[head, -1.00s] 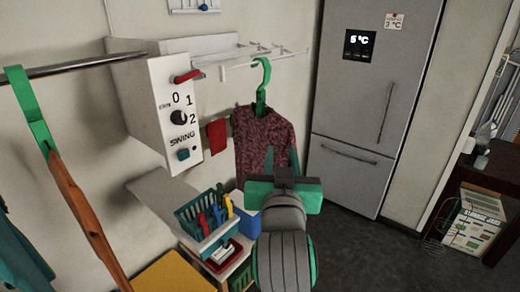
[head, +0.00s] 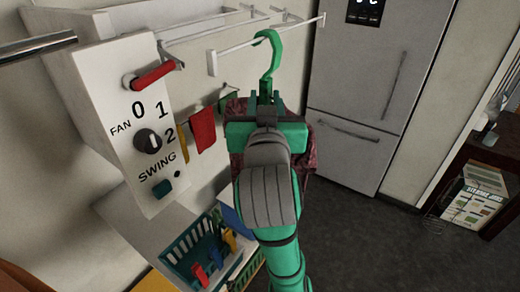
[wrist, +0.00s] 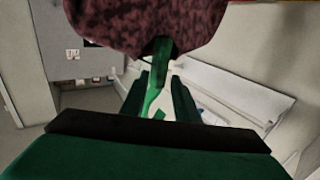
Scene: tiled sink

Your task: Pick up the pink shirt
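The shirt (head: 307,160), a mottled dark pink-maroon, hangs on a green hanger (head: 272,48) in the head view. The hanger's hook is over a white rod of the wall rack (head: 228,57). My gripper (head: 265,98) is in front of the hanger's neck and hides most of the shirt. In the wrist view, the shirt (wrist: 140,25) fills the top. The hanger (wrist: 156,88) runs between my two fingers (wrist: 159,92), which stand apart with gaps on both sides of it. Contact with the fingers does not show.
A white fan control box (head: 146,130) with a knob and a red handle stands left of the shirt. A red cloth (head: 202,130) hangs behind. A teal basket (head: 180,262) sits on a shelf below. A grey fridge (head: 372,90) stands behind right.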

